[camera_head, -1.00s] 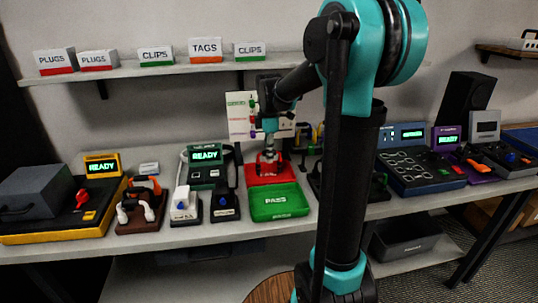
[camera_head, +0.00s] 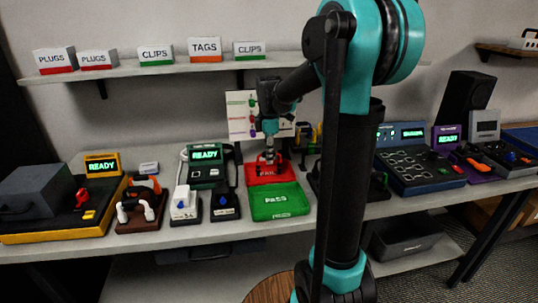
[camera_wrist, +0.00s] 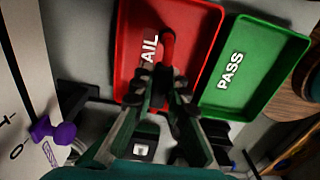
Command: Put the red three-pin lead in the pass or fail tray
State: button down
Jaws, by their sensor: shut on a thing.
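My gripper (camera_wrist: 168,88) is shut on the red three-pin lead (camera_wrist: 168,48), whose red end extends from the fingertips in the wrist view. The lead shows over the red FAIL tray (camera_wrist: 207,22), partly beside the letters; I cannot tell whether it touches the tray floor. In the head view my gripper (camera_head: 269,156) is above the back part of the red FAIL tray (camera_head: 290,175). The green PASS tray (camera_head: 280,213) lies in front of it and looks empty. It also shows in the wrist view (camera_wrist: 265,70), right of the red tray.
A green-screen READY tester (camera_head: 205,170) and small white and black units stand left of the trays. A card (camera_head: 241,128) with coloured drawings stands behind. A blue tester (camera_head: 425,175) stands to the right. A purple item (camera_wrist: 55,132) is at the left in the wrist view.

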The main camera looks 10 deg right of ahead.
jog(key=shift+f, duration=0.45)
dwell(1.1)
jog(key=c, duration=1.4)
grip_release()
jog(key=shift+c, duration=0.2)
jog(key=shift+o, duration=0.4)
jog(key=o, duration=0.5)
jog(key=shift+r, duration=4)
